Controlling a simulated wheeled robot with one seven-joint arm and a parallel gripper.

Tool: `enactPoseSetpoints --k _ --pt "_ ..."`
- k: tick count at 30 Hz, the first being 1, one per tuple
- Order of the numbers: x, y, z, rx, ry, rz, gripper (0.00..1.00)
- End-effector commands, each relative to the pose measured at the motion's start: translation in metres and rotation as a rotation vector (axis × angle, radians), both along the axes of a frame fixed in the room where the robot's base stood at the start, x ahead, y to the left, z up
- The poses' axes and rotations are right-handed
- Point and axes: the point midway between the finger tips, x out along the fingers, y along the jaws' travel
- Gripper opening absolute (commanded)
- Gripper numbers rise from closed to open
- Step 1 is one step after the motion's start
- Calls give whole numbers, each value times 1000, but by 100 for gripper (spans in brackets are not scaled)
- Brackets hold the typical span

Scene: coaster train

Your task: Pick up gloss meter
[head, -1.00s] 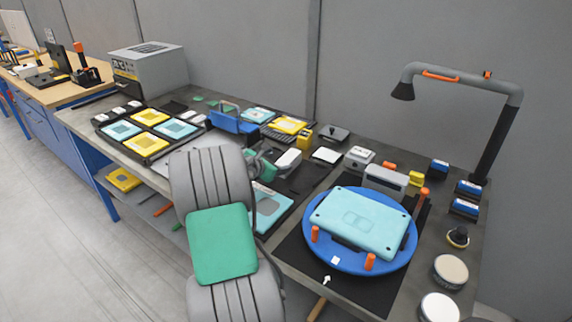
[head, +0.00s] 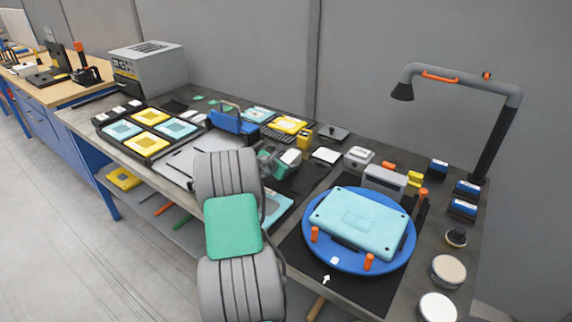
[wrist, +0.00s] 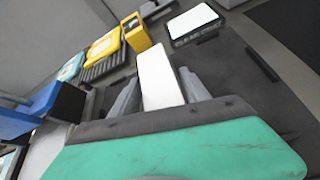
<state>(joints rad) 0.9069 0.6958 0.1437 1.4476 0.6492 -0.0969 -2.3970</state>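I cannot tell for certain which object is the gloss meter. A white block (head: 291,157) stands on the bench beside my gripper (head: 272,162), which the arm link partly hides. In the wrist view the white block (wrist: 160,78) lies between the two spread grey fingers of my gripper (wrist: 160,85). The fingers flank it closely; I cannot see firm contact on either side. A light grey device (head: 359,156) stands farther right on the bench, and a grey box (head: 385,180) stands behind the turntable.
A blue turntable (head: 342,264) with orange pegs bears a light blue panel (head: 360,220). A lamp (head: 500,125) rises at the right.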

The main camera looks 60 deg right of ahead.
Motion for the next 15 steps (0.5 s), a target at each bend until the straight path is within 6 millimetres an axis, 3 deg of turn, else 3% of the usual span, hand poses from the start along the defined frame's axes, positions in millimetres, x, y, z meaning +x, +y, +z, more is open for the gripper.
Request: enactPoseSetpoints --k 15 --pt "0 0 0 2 2 -1 0"
